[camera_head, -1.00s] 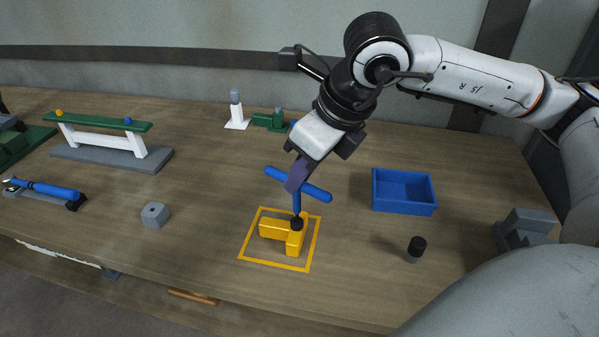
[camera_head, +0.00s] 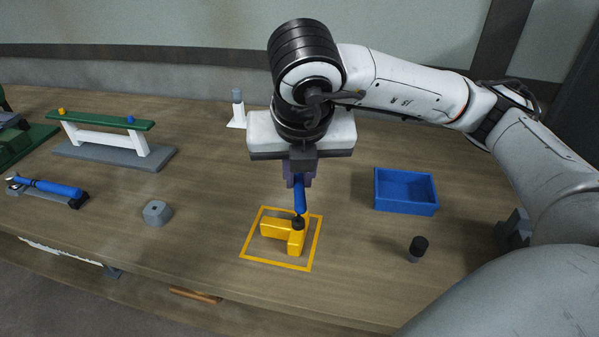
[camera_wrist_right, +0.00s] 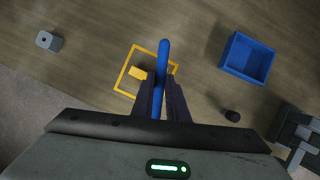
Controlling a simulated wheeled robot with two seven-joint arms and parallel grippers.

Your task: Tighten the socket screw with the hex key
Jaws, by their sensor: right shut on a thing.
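The blue T-handled hex key (camera_head: 300,200) stands upright with its lower end at the black socket screw (camera_head: 298,224). The screw sits in the yellow L-shaped chair frame part (camera_head: 275,230), which lies inside a yellow outlined square on the table. My right gripper (camera_head: 299,180) is shut on the hex key's handle from above. In the right wrist view the blue handle (camera_wrist_right: 164,60) runs between the fingers (camera_wrist_right: 162,100) and sticks out past them. The fingers and handle hide the screw there. My left gripper is not in view.
A blue open tray (camera_head: 405,208) is to the right, with a black-topped cylinder (camera_head: 418,248) in front of it. A grey block (camera_head: 157,213) lies to the left. A green-topped rack (camera_head: 100,125) and a blue-handled tool (camera_head: 50,188) are further left.

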